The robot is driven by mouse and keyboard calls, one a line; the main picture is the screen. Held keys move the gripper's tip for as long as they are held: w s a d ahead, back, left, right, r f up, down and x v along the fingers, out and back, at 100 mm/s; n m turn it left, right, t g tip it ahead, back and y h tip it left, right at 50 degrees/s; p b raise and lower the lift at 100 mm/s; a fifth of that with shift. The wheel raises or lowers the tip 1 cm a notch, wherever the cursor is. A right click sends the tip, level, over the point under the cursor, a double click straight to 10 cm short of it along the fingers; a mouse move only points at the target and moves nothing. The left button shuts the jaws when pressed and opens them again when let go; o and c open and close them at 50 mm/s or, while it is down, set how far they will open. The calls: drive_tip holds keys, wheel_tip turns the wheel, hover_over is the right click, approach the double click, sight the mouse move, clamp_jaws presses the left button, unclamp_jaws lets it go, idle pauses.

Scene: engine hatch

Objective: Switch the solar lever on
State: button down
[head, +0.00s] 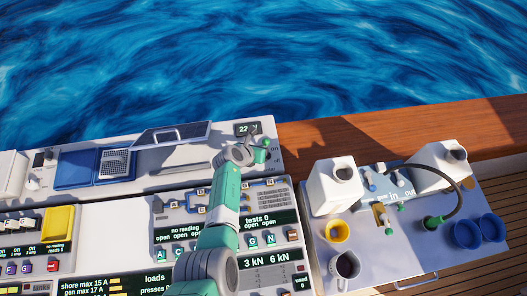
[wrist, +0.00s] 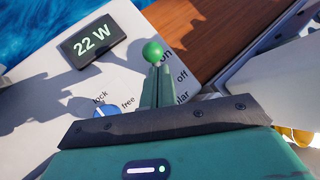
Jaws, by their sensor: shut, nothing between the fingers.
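The solar lever's green ball knob (wrist: 152,52) shows just beyond my fingertips in the wrist view, beside the partly covered labels "on", "off" and "...lar". The "on" label is nearest the ball. My gripper (wrist: 156,88) is shut and empty, its fingers pointing at the ball; I cannot tell whether they touch it. The lever's shaft is hidden behind the fingers. In the head view my gripper (head: 257,155) is over the right end of the back panel, by the lever. A blue and white lock/free knob (wrist: 104,110) sits left of the fingers.
A display (wrist: 93,42) reads 22 W. A tilted solar panel (head: 172,135) stands left of my arm. A side table (head: 395,262) at right holds white jugs, a yellow cup (head: 337,232), a dark-filled mug (head: 346,265) and blue cups. Open water lies behind.

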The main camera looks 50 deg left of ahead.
drive_tip(key=shift+r+p, duration=0.6)
drive_tip(key=shift+r, duration=0.15)
drive_tip(key=a+p+v, duration=0.2)
drive_tip(key=p+v, duration=0.4)
drive_tip(key=v, duration=0.7)
drive_tip(key=shift+d+r, duration=0.35)
drive_tip(key=shift+r, duration=0.1)
